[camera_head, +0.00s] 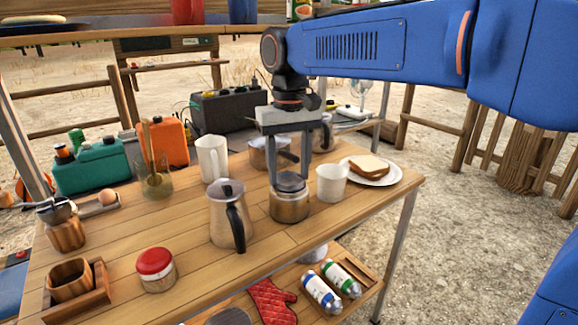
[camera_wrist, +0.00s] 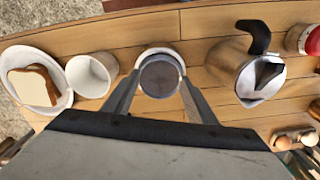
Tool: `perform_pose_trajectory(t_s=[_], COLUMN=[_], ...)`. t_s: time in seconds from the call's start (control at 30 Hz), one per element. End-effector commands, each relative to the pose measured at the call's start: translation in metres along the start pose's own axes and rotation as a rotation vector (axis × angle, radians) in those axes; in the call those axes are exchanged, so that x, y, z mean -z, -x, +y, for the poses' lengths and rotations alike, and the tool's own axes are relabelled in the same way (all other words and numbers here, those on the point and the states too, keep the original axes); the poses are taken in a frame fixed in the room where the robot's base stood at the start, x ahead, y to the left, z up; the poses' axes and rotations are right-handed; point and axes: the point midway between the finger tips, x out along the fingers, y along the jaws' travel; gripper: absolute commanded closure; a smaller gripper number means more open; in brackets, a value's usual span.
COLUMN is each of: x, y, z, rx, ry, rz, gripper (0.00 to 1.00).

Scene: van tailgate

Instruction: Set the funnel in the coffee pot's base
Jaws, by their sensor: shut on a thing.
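The coffee pot's base (camera_head: 290,208) is a squat metal cylinder standing on the wooden table, just left of a white mug. The funnel (camera_head: 290,182) is a small grey metal piece with a darker round top, at the base's mouth. In the wrist view the funnel (camera_wrist: 160,78) shows as a dark disc within the base's pale rim (camera_wrist: 160,51). My gripper (camera_head: 288,180) points down and is shut on the funnel, one finger on each side. The funnel's lower part is hidden, so I cannot tell whether it is fully seated. The pot's top (camera_head: 229,212), with a black handle, stands upright to the left.
The white mug (camera_head: 331,183) is close on the right, with a sandwich plate (camera_head: 379,174) beyond. A saucepan (camera_head: 262,152) and a white pitcher (camera_head: 212,158) stand behind. A red-lidded jar (camera_head: 156,268) is at front left. Bare tabletop lies in front of the base.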

Motion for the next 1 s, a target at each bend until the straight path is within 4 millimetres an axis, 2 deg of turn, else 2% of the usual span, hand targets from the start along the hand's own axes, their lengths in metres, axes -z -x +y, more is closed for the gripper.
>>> perform_pose_trajectory(t_s=[0.27,0.3,0.4,0.77,0.87,1.0], x=[0.0,0.0,0.0,0.0,0.001,0.001], y=[0.0,0.0,0.0,0.004,0.013,0.037], z=[0.0,0.0,0.0,0.0,0.0,0.0], rx=[0.0,0.0,0.0,0.0,0.001,0.001], ry=[0.0,0.0,0.0,0.0,0.0,0.0], rz=[0.0,0.0,0.0,0.001,0.002,0.003], gripper=[0.7,0.46,0.27,0.27,0.27,0.27])
